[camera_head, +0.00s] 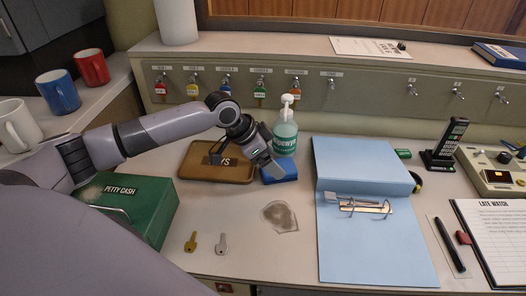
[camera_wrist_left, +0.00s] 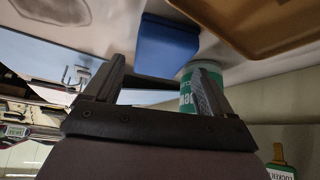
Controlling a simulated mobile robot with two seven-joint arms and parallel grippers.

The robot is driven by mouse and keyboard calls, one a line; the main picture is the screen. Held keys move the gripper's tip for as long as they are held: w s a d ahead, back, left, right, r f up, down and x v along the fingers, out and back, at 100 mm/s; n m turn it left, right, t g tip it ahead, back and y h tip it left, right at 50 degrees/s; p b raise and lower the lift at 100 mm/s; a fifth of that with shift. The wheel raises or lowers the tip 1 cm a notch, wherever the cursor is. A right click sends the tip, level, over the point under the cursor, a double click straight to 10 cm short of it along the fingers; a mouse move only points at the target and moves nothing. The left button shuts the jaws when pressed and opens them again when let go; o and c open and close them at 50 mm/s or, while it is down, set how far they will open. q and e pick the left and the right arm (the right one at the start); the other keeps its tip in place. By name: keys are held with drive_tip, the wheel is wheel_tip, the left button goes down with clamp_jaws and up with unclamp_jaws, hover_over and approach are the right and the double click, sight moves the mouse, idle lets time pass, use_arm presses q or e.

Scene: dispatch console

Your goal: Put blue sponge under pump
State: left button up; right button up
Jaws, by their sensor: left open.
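The blue sponge (camera_head: 284,167) lies on the counter just in front of the pump bottle, which has clear liquid and a green label (camera_head: 285,136). My left gripper (camera_head: 266,168) is open and empty at the sponge's left side, in front of the bottle. In the left wrist view the sponge (camera_wrist_left: 165,46) shows beyond the open fingers of the left gripper (camera_wrist_left: 160,88), and the bottle (camera_wrist_left: 203,72) is partly hidden behind one finger. I cannot tell whether sponge and bottle touch. My right gripper is not in view.
A brown tray (camera_head: 192,172) with a dark tag stands left of the sponge. A blue folder (camera_head: 345,240) lies to the right. A grey stain (camera_head: 280,216), two keys (camera_head: 191,242) and a green petty cash box (camera_head: 150,205) are nearer. A key rack (camera_head: 345,95) runs behind.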

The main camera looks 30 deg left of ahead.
sight(280, 163)
use_arm(q)
drive_tip(key=shift+x, duration=1.5)
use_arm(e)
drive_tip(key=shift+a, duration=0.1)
use_arm(q)
drive_tip(key=c, duration=0.8)
drive_tip(key=shift+r, duration=0.1)
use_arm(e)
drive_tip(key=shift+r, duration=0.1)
use_arm(q)
drive_tip(key=shift+w+p, duration=0.35)
drive_tip(key=shift+w, duration=0.05)
drive_tip(key=shift+w+a, duration=0.1)
drive_tip(key=shift+w, duration=0.3)
drive_tip(key=o, duration=1.1)
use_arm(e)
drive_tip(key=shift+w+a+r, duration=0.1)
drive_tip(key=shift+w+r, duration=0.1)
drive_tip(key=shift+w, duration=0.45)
use_arm(q)
drive_tip(key=shift+s, duration=0.1)
